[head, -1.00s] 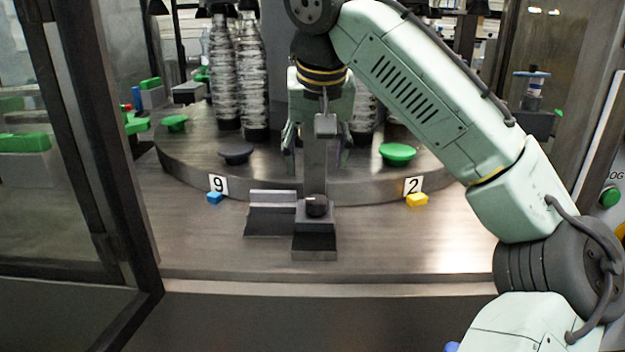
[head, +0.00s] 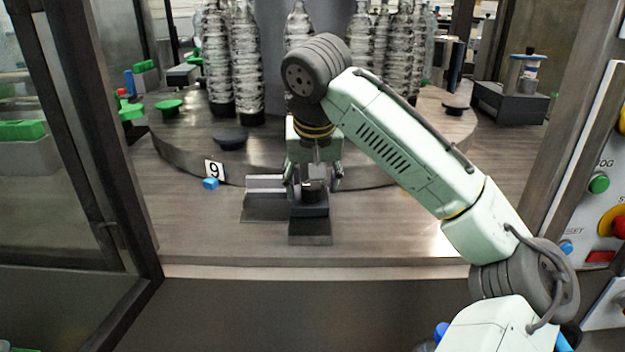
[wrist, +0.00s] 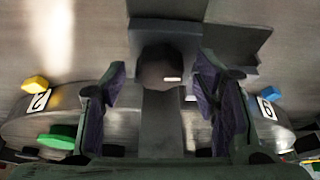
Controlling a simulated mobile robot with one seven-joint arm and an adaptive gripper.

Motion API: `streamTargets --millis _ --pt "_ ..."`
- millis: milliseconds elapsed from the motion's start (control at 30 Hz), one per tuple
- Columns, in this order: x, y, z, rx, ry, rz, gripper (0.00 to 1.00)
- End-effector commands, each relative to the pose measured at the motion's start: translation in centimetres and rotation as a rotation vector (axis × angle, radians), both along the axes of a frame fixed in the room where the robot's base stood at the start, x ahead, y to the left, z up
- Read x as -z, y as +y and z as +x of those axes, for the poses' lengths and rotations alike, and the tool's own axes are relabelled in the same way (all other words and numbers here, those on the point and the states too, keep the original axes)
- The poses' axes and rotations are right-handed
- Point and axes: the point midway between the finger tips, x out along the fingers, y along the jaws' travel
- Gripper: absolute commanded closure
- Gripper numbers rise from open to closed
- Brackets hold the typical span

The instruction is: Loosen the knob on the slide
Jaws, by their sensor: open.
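The slide's black knob (head: 312,190) stands on a dark metal block at the front of the slide (head: 310,227), on the machine's deck. My gripper (head: 312,180) is over the knob, pointing down. In the wrist view the knob (wrist: 160,68) lies ahead between the two spread fingers of my gripper (wrist: 160,95). The fingers are open and hold nothing. They appear to be on either side of the knob, apart from it; how far down they reach is hard to tell. My arm and gripper hide the rear part of the slide in the head view.
A round turntable (head: 180,145) carries several clear bottles (head: 245,70) and green and black pucks behind the slide. A "9" tag (head: 213,168) with a blue block stands at left. A door frame (head: 90,150) borders the left, a button panel (head: 600,190) the right. The front deck is clear.

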Motion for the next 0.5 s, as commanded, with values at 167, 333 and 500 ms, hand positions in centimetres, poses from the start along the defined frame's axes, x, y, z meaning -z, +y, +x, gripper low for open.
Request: streamTargets --millis 167,333,500 --pt "0.00 0.00 -0.01 0.000 0.000 0.000 0.46" --pt "-0.01 0.00 -0.01 0.000 0.000 0.000 0.57" --pt "-0.01 0.00 -0.02 0.000 0.001 0.000 0.68"
